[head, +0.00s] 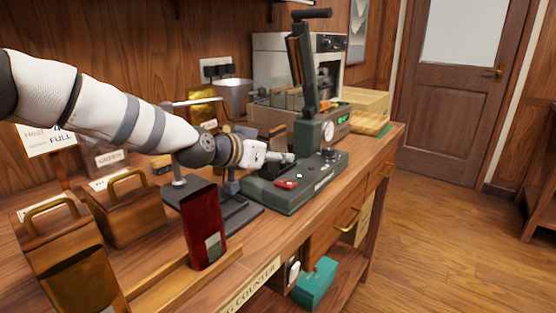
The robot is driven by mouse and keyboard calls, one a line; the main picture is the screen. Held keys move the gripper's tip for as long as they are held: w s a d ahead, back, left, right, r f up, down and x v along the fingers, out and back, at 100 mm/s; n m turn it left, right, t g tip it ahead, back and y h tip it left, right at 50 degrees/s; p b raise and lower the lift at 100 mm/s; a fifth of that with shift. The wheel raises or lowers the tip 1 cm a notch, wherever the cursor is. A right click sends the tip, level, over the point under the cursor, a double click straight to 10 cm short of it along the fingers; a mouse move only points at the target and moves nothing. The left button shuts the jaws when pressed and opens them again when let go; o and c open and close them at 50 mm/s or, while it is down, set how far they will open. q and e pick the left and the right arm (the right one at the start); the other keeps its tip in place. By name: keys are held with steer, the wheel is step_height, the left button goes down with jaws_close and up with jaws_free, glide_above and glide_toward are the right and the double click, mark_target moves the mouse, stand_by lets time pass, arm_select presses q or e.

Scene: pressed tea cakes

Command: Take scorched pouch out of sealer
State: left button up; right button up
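The sealer is a dark green machine (300,193) on the wooden counter, with its tall hinged arm and black handle raised upright. My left gripper (285,158) is low at the sealer's left side, its tip close to the machine's base. The fingers are small and partly merged with the machine, so I cannot tell if they are open or shut. I cannot make out a scorched pouch at the sealer; the gripper and the raised arm hide part of it. My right gripper is not in view.
A dark red pouch (204,230) stands upright on a wooden rail in front. Wooden boxes with handles (125,212) stand at left. A gold pouch (203,108) and a metal hopper (234,95) are behind my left arm. A light wooden box (364,101) stands beyond the sealer.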

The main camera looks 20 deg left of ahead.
arm_select(q)
steer(key=c, duration=1)
